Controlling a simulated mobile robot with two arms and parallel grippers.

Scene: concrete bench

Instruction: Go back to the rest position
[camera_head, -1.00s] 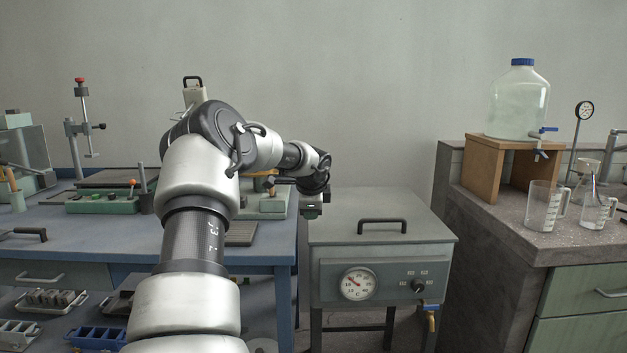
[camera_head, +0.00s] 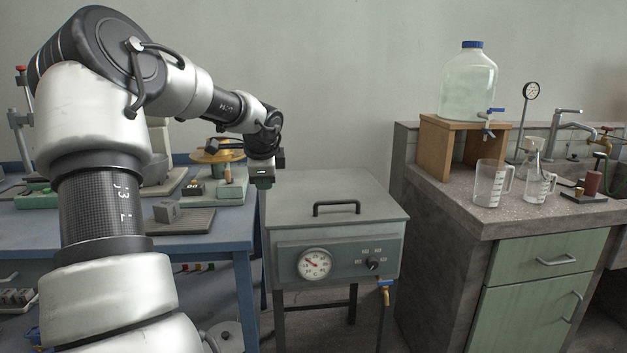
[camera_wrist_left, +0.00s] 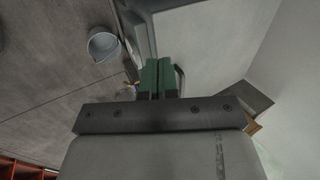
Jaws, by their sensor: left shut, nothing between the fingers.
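My left gripper (camera_head: 264,183) hangs at the end of my left arm, above the gap between the blue bench (camera_head: 215,240) and the grey water bath (camera_head: 330,195). In the left wrist view its green fingers (camera_wrist_left: 157,78) are together with nothing between them. My left arm reaches in from the left and covers much of the blue bench. My right gripper shows in neither view.
The water bath has a closed lid with a handle (camera_head: 336,207), a dial (camera_head: 314,264) and a tap. On the concrete bench (camera_head: 475,222) stand a wooden stand (camera_head: 435,150) with a large bottle (camera_head: 467,85) and glass beakers (camera_head: 491,183). A bucket (camera_wrist_left: 103,46) is on the floor.

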